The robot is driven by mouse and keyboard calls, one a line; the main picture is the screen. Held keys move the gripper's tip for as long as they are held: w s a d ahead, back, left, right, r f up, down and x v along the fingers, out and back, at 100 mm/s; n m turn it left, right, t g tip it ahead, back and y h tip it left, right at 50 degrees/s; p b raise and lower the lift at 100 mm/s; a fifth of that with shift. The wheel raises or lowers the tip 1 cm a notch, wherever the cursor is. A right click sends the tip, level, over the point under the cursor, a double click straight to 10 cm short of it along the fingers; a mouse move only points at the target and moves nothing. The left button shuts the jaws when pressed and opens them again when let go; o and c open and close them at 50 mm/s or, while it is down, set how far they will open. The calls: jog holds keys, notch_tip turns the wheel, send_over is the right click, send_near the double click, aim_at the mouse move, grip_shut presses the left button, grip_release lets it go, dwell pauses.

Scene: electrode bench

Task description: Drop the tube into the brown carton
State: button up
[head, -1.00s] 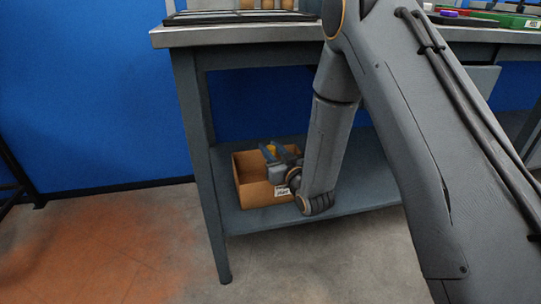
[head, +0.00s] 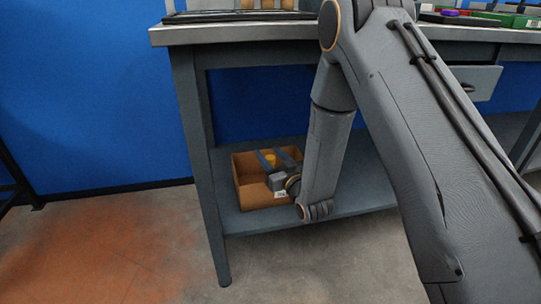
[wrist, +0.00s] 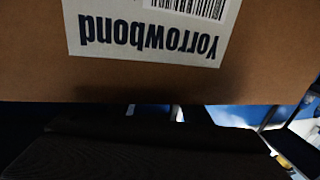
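The brown carton (head: 256,197) sits open-topped on the low shelf under the bench. A small yellow-orange piece (head: 270,159), probably part of the tube, shows between the fingers. The rest of the tube is hidden, and I cannot tell whether this piece touches the carton floor.
The grey shelf (head: 240,222) carries the carton, with a bench leg (head: 204,180) to its left. The bench top (head: 240,35) overhangs the shelf. A partly open drawer (head: 474,82) is at right. The floor at left is clear.

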jog(key=shift+r, duration=0.45)
jog(key=p+v, duration=0.6)
jog(key=v, duration=0.6)
jog(key=s+a+r+n+g+h, duration=0.1)
jog(key=s+a+r+g+h, duration=0.3)
jog(key=a+r+g, duration=0.3)
jog(key=s+d+r+g+h, duration=0.1)
jog(key=s+r+g, duration=0.2)
jog(key=s, duration=0.7)
jog(key=s+d+r+g+h, duration=0.1)
jog(key=s+r+g, duration=0.2)
jog(key=s, duration=0.8)
jog(key=s+d+r+g+h, duration=0.1)
jog(key=s+r, duration=0.3)
jog(key=s, duration=0.6)
jog(key=shift+s+d+r+g, duration=0.2)
jog(key=shift+s+d+g, duration=0.2)
jog(key=shift+d+g, duration=0.4)
jog(key=shift+a+r, duration=0.15)
jog(key=shift+r, duration=0.1)
